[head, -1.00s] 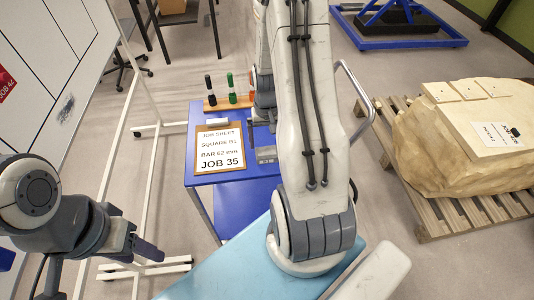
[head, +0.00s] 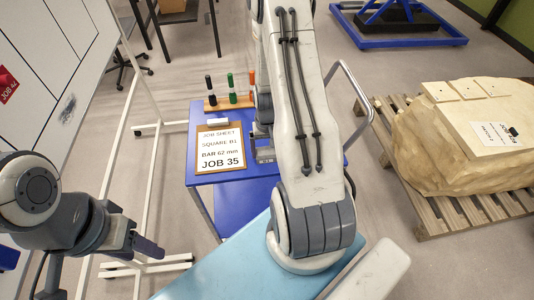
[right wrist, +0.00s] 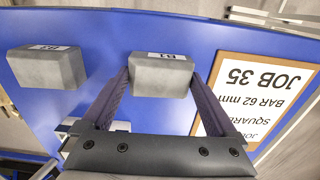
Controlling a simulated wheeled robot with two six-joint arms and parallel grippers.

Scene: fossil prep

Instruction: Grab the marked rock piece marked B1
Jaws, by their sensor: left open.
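The grey block marked B1 (right wrist: 162,74) lies on the blue table top in the right wrist view, its label upside down. My right gripper (right wrist: 160,80) reaches to it with one dark finger at each side. The tips look close to its sides, but contact is unclear. In the head view a grey block (head: 265,158) shows beside my right arm, its label too small to read. Another grey block (right wrist: 47,68) with a blurred label lies to the left in the right wrist view. My left gripper (head: 148,248) hangs empty and open at the lower left, away from the table.
The job sheet board (head: 219,150) reads SQUARE B1, BAR 62 mm, JOB 35; it lies close to my right gripper (right wrist: 255,100). A wooden marker rack (head: 230,103) stands behind it. A whiteboard (head: 60,70) is at left, a large rock on a pallet (head: 465,140) at right.

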